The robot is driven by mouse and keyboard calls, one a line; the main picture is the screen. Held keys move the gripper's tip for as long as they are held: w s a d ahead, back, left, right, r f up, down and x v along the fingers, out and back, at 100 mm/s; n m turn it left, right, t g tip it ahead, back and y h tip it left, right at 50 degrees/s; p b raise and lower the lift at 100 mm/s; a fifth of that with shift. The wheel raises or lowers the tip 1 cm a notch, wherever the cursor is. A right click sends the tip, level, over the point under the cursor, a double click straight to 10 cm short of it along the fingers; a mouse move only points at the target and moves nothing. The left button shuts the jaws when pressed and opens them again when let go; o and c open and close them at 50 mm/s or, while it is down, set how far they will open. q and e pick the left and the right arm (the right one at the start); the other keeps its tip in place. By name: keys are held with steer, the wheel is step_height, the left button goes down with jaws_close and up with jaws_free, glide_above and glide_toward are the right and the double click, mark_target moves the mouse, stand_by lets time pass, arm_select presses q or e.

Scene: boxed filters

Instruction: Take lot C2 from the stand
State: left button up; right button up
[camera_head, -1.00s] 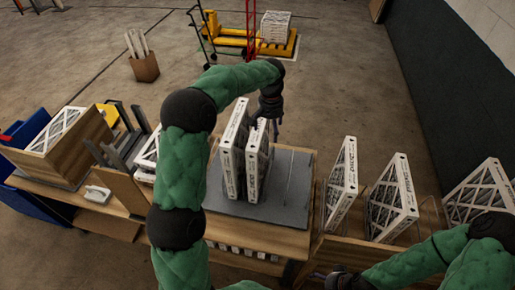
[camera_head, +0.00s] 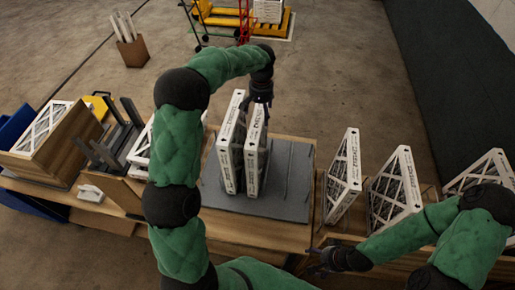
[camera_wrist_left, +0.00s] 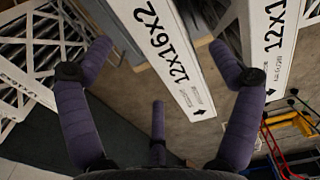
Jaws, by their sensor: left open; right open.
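Two white-framed filters stand upright side by side on a grey mat (camera_head: 290,185), a left one (camera_head: 231,145) and a right one (camera_head: 255,150). Which is lot C2 I cannot read. My left gripper (camera_head: 258,100) is open at their upper far ends. In the left wrist view its spread fingers (camera_wrist_left: 160,105) have a filter edge printed "12x16x2" (camera_wrist_left: 165,50) between them; a second printed edge (camera_wrist_left: 268,50) is partly behind the right finger. Contact is unclear. My right gripper (camera_head: 322,262) is open and empty near the bench's front edge, low in view.
Several more filters stand on the right, such as one by the mat (camera_head: 345,175) and one farther right (camera_head: 395,188). A wooden box of filters (camera_head: 62,145) and grey uprights (camera_head: 105,150) are at left. The mat's right part is clear.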

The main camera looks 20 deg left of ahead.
mark_target(260, 118)
arm_select(q)
steer(key=f, duration=0.3)
steer(key=shift+s+f+p, duration=0.2)
steer(key=shift+s+p, duration=0.15)
steer(key=shift+p, duration=0.05)
steer(key=shift+w+f, duration=0.15)
steer(key=shift+f, duration=0.35)
steer(key=shift+c, duration=1.4)
steer(key=c, duration=1.5)
steer(key=shift+r, duration=0.1)
